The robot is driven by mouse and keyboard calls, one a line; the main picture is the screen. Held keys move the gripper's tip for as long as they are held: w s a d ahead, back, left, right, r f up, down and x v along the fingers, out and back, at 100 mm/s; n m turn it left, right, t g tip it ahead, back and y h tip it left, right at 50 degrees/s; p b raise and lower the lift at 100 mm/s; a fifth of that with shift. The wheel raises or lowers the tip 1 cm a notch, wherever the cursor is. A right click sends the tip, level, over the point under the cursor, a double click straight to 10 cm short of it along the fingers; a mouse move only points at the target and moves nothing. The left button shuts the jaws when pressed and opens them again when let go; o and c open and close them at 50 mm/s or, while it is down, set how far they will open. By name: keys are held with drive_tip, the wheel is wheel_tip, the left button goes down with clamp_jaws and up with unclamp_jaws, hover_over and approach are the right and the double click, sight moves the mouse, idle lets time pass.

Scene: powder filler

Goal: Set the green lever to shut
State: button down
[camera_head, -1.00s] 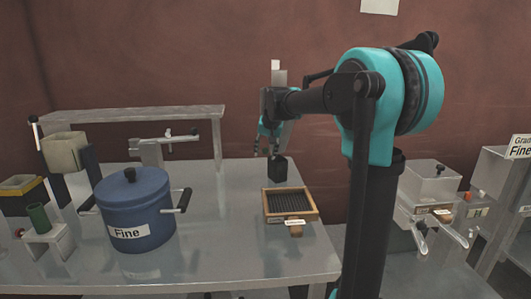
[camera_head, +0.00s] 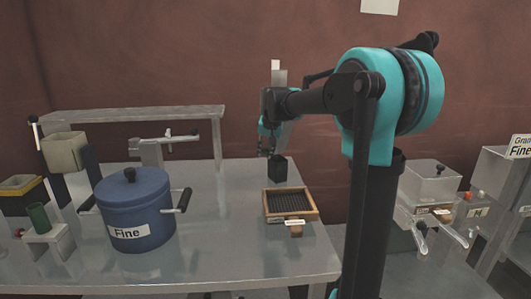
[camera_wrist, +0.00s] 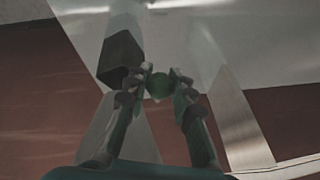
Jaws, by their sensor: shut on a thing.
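The green lever shows in the wrist view as a round green knob (camera_wrist: 159,87) between my fingertips. My gripper (camera_wrist: 161,79) is shut on this knob, with one finger on each side. In the head view my gripper (camera_head: 267,151) points down at the back of the table, beside a black block (camera_head: 280,169). The green knob cannot be made out in the head view, and the lever's setting cannot be told. The black block (camera_wrist: 122,58) also stands just left of the knob in the wrist view.
A blue pot (camera_head: 135,211) labelled Fine stands on the metal table (camera_head: 220,258), left of a wooden-framed grate (camera_head: 290,218). A raised shelf (camera_head: 130,114) runs along the back left. The table between pot and grate is clear.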

drive_tip(key=shift+w+f+t, duration=0.2)
drive_tip(key=shift+f+t, duration=1.35)
drive_tip(key=shift+f, duration=0.85)
drive_tip(key=shift+w+f+t, duration=0.2)
drive_tip(key=shift+f+t, duration=1.35)
drive_tip(key=shift+f, duration=0.85)
drive_tip(key=c, duration=1.3)
unclamp_jaws()
drive_tip(key=shift+o, duration=0.2)
drive_tip(key=v, duration=1.2)
